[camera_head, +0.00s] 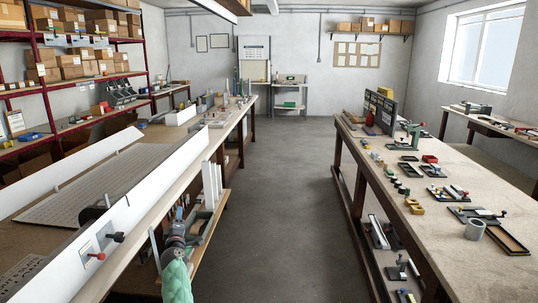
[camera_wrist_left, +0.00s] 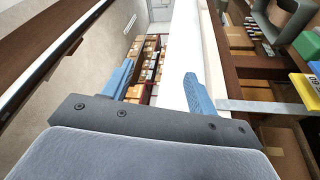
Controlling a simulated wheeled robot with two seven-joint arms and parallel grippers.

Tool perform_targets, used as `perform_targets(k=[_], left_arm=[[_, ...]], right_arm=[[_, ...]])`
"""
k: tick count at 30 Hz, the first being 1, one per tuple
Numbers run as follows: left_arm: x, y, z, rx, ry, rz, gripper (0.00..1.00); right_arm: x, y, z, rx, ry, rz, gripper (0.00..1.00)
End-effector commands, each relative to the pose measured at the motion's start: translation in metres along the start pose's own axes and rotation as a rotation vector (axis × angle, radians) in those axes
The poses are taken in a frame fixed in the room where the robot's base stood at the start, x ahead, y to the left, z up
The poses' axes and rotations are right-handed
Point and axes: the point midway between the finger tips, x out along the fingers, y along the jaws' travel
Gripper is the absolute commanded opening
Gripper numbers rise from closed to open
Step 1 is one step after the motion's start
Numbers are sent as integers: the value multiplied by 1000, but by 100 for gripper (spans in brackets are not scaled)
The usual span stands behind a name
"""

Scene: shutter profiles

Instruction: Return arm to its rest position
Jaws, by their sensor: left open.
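My left gripper (camera_head: 183,214) is beside the right edge of the left workbench, near a group of upright white profiles (camera_head: 213,185). Its green-sleeved arm comes up from the bottom of the head view. In the left wrist view the two blue fingers of the gripper (camera_wrist_left: 160,86) are apart, and I see nothing gripped. A long white strip (camera_wrist_left: 178,50) shows behind the right finger; I cannot tell its distance. My right gripper is not in view.
The left workbench (camera_head: 25,205) carries long white profiles (camera_head: 140,185) and a panel with levers (camera_head: 100,245). A right workbench (camera_head: 450,255) holds small parts and tools. The grey floor aisle (camera_head: 285,190) between them is clear. Shelves with boxes (camera_head: 75,65) stand at the left.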

Motion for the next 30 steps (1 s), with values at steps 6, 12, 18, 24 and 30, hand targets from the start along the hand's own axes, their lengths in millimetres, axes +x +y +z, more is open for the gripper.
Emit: perform_targets(k=[6,12,18,24,30], left_arm=[[-30,-5,73,391,-365,-75,58],[-115,-73,127,734,-698,-213,58],[-213,-146,153,950,-937,-347,58],[-318,-210,166,1090,-1113,-458,58],[-424,-263,174,1181,-1237,-516,58]], right_arm=[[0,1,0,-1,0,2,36],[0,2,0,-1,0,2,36],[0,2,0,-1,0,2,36],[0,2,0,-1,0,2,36],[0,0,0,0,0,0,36]])
